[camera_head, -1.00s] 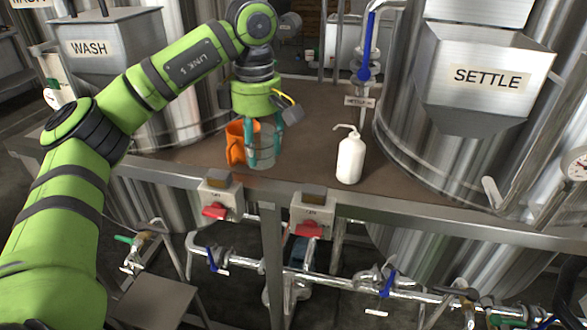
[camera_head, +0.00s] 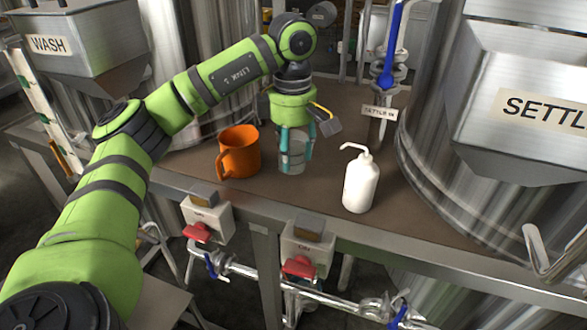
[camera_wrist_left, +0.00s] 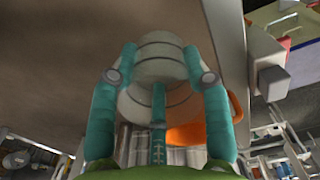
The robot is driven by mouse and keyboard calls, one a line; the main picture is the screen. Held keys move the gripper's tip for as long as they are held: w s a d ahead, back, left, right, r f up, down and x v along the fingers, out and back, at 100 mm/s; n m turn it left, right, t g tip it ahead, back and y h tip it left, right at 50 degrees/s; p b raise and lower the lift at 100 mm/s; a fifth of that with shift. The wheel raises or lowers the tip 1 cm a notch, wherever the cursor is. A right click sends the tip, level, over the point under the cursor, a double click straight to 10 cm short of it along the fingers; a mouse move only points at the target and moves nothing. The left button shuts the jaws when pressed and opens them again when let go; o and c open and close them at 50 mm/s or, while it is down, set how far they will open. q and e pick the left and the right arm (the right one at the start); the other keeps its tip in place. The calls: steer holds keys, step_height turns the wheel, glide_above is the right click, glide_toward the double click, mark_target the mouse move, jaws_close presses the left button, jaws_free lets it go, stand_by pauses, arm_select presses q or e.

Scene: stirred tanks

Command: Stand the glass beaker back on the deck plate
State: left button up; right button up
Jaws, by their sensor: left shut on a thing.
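The glass beaker (camera_head: 292,165) is clear and looks upright in the head view. My left gripper (camera_head: 295,154) points down with its teal fingers shut around it. In the left wrist view, the beaker (camera_wrist_left: 162,68) sits between the teal fingers (camera_wrist_left: 160,80). The brown deck plate (camera_head: 325,190) is below the beaker; I cannot tell whether the beaker's base touches it. My right gripper is not in view.
An orange mug (camera_head: 239,153) stands just left of the beaker, with a small gap. A white wash bottle (camera_head: 360,183) stands to its right, nearer the deck's front edge. Steel tanks flank the deck. A blue-handled valve pipe (camera_head: 388,75) rises behind.

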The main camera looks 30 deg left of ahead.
mark_target(293, 168)
arm_select(q)
step_height(293, 168, down, 3)
steer(key=shift+f+p, duration=0.1)
steer(key=shift+p, duration=0.2)
steer(key=shift+f, duration=0.55)
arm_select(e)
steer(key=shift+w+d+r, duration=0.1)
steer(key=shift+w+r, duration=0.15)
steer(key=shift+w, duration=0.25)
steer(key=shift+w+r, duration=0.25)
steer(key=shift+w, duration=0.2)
arm_select(q)
steer(key=shift+f, duration=0.25)
steer(key=o, duration=1.2)
steer(key=shift+r, duration=0.1)
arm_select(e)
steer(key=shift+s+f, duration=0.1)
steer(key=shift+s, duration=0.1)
